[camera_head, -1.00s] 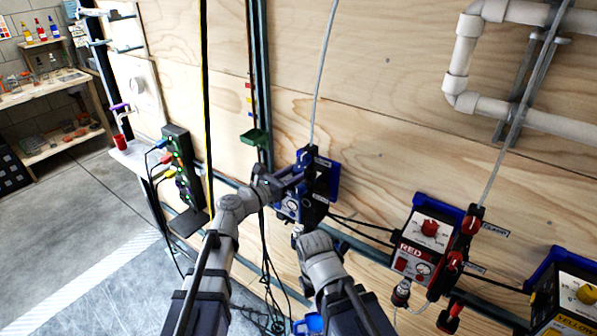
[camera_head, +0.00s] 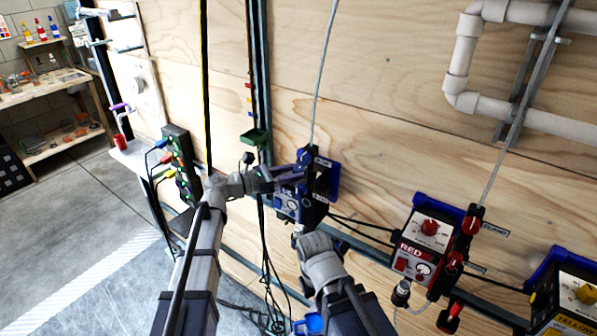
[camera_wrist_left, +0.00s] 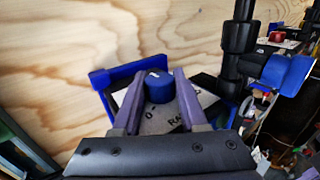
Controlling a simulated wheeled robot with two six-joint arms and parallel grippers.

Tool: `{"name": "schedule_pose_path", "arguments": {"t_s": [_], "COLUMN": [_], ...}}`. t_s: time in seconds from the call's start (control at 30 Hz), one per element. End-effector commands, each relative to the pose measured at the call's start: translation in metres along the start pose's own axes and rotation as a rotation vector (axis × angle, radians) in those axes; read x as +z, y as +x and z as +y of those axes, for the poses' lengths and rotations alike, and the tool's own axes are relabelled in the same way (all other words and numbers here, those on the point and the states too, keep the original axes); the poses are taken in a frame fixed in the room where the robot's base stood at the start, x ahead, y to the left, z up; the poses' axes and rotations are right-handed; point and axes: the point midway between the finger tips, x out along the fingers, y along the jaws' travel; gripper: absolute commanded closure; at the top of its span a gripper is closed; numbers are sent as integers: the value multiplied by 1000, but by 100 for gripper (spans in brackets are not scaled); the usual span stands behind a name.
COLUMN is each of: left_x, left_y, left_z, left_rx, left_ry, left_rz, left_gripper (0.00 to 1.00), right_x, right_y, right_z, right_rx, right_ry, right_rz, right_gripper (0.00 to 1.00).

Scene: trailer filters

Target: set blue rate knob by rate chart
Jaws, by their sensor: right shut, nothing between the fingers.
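The blue pump box (camera_head: 288,205) hangs on the plywood wall near the middle, partly hidden by my left gripper (camera_head: 300,180). In the left wrist view, the blue rate knob (camera_wrist_left: 158,88) stands on a pale dial plate with a "0" and part of a word showing. My left gripper's purple fingers (camera_wrist_left: 160,75) are apart, one on each side of the knob; contact is unclear. My right gripper (camera_head: 298,232) is shut and empty, just below the blue box. I cannot make out a rate chart.
A red box (camera_head: 418,250) with a red knob and a yellow box (camera_head: 567,300) hang to the right. Black cables run between the boxes. A black socket strip (camera_head: 180,172) stands at left. A white pipe (camera_head: 462,60) is at upper right.

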Motion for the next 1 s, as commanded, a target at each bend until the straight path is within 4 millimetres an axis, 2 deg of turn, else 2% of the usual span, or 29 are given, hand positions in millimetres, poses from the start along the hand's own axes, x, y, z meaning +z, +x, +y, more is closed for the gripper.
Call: {"name": "schedule_pose_path", "arguments": {"t_s": [0.03,0.23,0.47,0.57,0.83,1.0], "left_x": [0,0,0,0,0,0], "left_y": [0,0,0,-7,-50,-70], "left_z": [0,0,0,0,0,0], "left_rx": [0,1,1,2,4,2], "left_ry": [0,0,0,0,0,0], "left_rz": [0,0,0,0,0,0], "left_gripper": [51,29,29,29,29,29], "right_x": [0,0,0,0,0,0], "right_y": [0,0,0,0,0,0], "right_z": [0,0,0,0,0,0], "right_rx": [0,0,0,0,0,0], "right_ry": [0,0,0,0,0,0], "right_rz": [0,0,0,0,0,0], "right_gripper": [100,100,100,100,100,100]}}
